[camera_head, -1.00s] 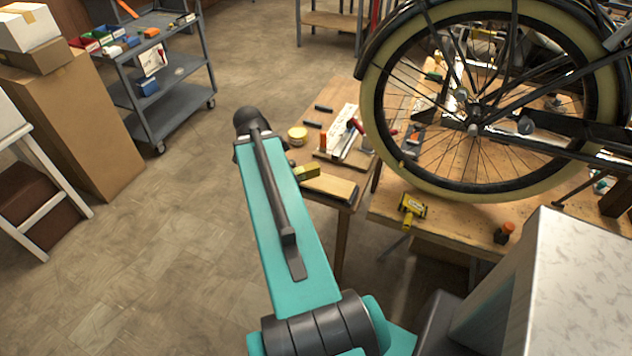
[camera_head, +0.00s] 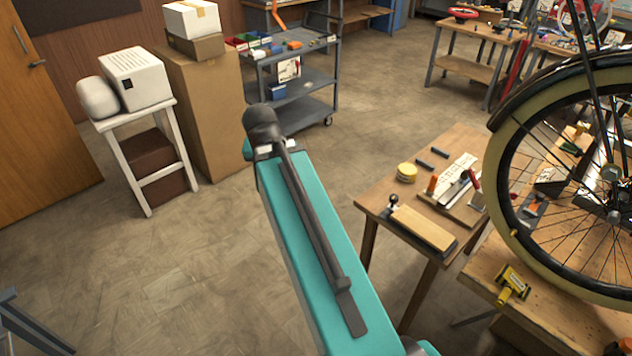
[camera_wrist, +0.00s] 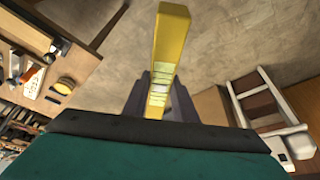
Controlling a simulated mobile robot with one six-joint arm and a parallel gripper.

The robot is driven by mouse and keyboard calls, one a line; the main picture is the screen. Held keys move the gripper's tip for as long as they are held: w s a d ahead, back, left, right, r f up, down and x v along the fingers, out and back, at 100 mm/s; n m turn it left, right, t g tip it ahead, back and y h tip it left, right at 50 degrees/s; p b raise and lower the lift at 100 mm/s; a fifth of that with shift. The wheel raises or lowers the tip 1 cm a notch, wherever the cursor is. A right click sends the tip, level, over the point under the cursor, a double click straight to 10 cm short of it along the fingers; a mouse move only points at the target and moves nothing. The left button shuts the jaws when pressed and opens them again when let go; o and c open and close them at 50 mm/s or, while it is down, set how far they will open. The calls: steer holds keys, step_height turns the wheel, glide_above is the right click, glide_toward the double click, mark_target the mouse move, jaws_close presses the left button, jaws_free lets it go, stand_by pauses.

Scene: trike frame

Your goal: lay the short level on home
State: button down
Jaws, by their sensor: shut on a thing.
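The short level is a yellow bar (camera_wrist: 171,35) with pale vial markings. It stands out between the dark fingers of my gripper (camera_wrist: 160,88) in the wrist view. My gripper is shut on it and holds it over the floor, clear of any table. In the head view my arm hides the gripper and the level. I cannot tell which place is home. A small wooden table (camera_head: 376,201) stands to the right of my arm. It carries a wooden block on a dark base (camera_head: 424,228), a yellow round tin (camera_head: 406,172) and a board with tools (camera_head: 455,195).
A workbench (camera_head: 497,270) with a wheel (camera_head: 540,190) and a yellow tool (camera_head: 513,284) is at the right. A grey cart (camera_head: 300,90), a cardboard box (camera_head: 205,115) and a white stand (camera_head: 150,150) are behind.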

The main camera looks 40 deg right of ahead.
steer(key=w+a+r+n+y, duration=0.1)
steer(key=a+r+n, duration=0.1)
steer(key=a, duration=0.4)
steer(key=w+a+r+n+y+b, duration=0.1)
steer(key=w+a+r+n, duration=0.1)
steer(key=a+n, duration=0.2)
steer(key=w+a+r+n+t+y, duration=0.1)
steer(key=w+a+r+n, duration=0.1)
steer(key=a, duration=0.6)
steer(key=shift+a+n, duration=0.2)
steer(key=shift+n, duration=0.3)
